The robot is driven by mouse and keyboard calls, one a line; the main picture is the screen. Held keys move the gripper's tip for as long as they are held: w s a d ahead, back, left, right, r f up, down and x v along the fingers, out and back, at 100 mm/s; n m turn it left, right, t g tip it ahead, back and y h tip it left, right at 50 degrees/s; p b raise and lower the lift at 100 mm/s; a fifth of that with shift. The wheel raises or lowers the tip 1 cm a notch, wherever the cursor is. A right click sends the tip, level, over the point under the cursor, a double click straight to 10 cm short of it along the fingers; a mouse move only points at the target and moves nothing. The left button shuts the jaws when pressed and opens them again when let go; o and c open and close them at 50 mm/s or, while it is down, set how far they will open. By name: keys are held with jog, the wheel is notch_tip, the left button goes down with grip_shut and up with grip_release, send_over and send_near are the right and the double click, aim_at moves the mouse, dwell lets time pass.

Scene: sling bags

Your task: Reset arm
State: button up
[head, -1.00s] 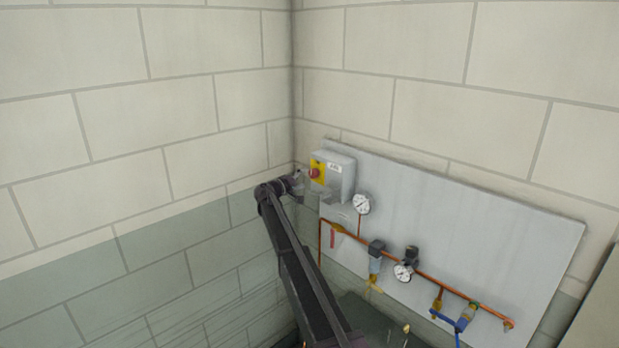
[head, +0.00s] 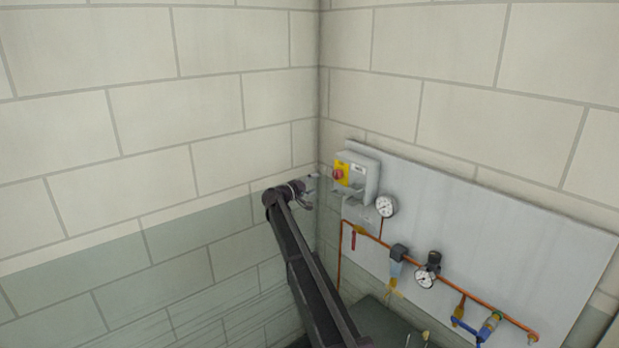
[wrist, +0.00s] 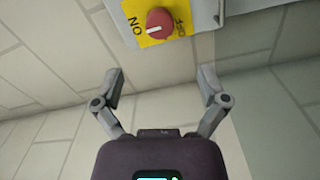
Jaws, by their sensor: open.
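My gripper (wrist: 160,85) is open and empty in the wrist view, its two grey fingers spread apart. In the head view my gripper (head: 314,190) is at the end of my dark arm, just left of a grey switch box. The red rotary knob (wrist: 160,23) on its yellow plate (wrist: 180,35) lies beyond the fingertips in the wrist view, apart from them. The plate reads ON and OFF. In the head view the red knob (head: 338,174) is on the left face of the switch box (head: 366,177).
A grey panel (head: 500,215) on the right wall carries gauges (head: 386,206), copper pipe (head: 462,290) and a blue-handled valve (head: 466,328). The block wall (head: 150,150) at left meets the panel wall in a corner. The space left of my arm looks clear.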

jog(key=s+d+f+m+g+y+b, duration=0.25)
jog(key=s+d+f+b, duration=0.3)
jog(key=s+f, duration=0.65)
jog(key=s+d+f+m+g+y+b, duration=0.1)
jog(key=s+d+f+g+y+b, duration=0.25)
jog(key=s+d+f, duration=0.6)
jog(key=s+a+f+g+y+b, duration=0.1)
jog(key=s+f+y+b, duration=0.2)
jog(key=s, duration=0.8)
jog(key=s+a+f+g+y+b, duration=0.2)
jog(key=s+f, duration=0.5)
jog(key=s, duration=0.4)
jog(key=s+a+f+g+y+b, duration=0.1)
jog(key=s+f+b, duration=0.4)
jog(key=s, duration=0.6)
jog(key=a+f+m+y, duration=0.1)
jog(key=y, duration=0.1)
jog(key=shift+a+g+y, duration=0.15)
jog(key=shift+g+y, duration=0.15)
jog(key=shift+f, duration=0.1)
jog(key=c, duration=0.5)
jog(key=shift+a, duration=0.1)
jog(key=shift+a, duration=0.25)
